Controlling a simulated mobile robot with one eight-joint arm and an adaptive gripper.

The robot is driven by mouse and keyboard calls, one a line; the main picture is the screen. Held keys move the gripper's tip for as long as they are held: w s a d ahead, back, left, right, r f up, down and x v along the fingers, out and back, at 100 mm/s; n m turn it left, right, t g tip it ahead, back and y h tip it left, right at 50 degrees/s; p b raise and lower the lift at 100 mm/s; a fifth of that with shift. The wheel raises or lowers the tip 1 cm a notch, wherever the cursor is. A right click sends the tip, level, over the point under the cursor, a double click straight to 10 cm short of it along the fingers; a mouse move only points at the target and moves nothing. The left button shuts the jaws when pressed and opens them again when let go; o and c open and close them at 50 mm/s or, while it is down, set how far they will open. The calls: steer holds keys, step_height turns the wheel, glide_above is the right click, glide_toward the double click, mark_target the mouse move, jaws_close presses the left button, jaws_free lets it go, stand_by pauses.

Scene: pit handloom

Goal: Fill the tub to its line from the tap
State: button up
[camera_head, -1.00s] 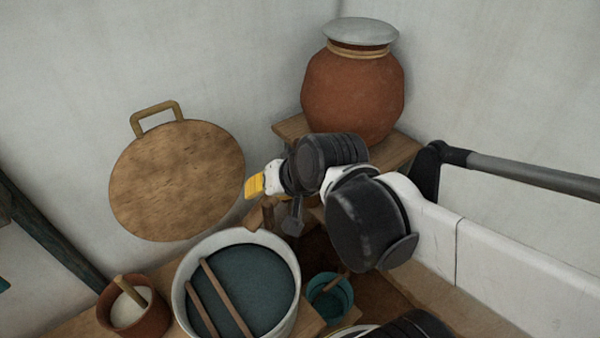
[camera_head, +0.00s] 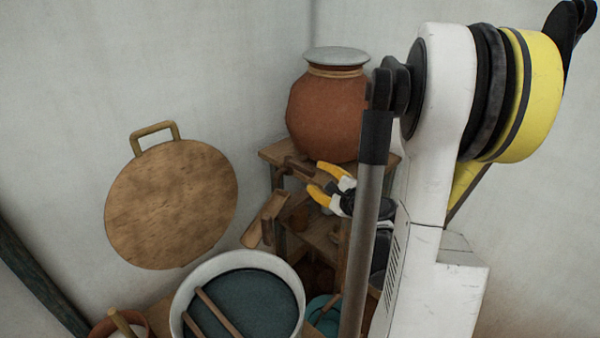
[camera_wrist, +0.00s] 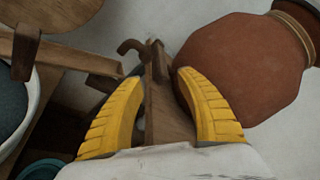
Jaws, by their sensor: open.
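A wide white tub (camera_head: 183,290) stands at the bottom of the head view, holding a dark blue-green surface with two wooden sticks across it. No fill line can be made out. A brown wooden tap-like fitting (camera_head: 297,168) juts out below the clay pot (camera_head: 328,118); the fitting also shows in the wrist view (camera_wrist: 154,60). My gripper (camera_head: 317,183) is open and empty, its yellow fingers just in front of the fitting. In the wrist view my gripper (camera_wrist: 157,82) has the fitting beyond and between its fingertips; contact cannot be told. No running water is visible.
The lidded pot stands on a wooden stand (camera_head: 270,155). A wooden trough (camera_head: 263,220) slopes between stand and tub. A small teal vessel (camera_head: 323,312) and a brown pot (camera_head: 135,320) flank the tub. A round board (camera_head: 172,205) hangs on the wall.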

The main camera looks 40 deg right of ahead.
mark_target(306, 170)
steer(key=b+x, duration=0.1)
steer(key=x, duration=0.6)
steer(key=shift+w+a+b, duration=0.1)
steer(key=shift+w+b, duration=0.05)
steer(key=shift+b, duration=0.2)
jaws_close()
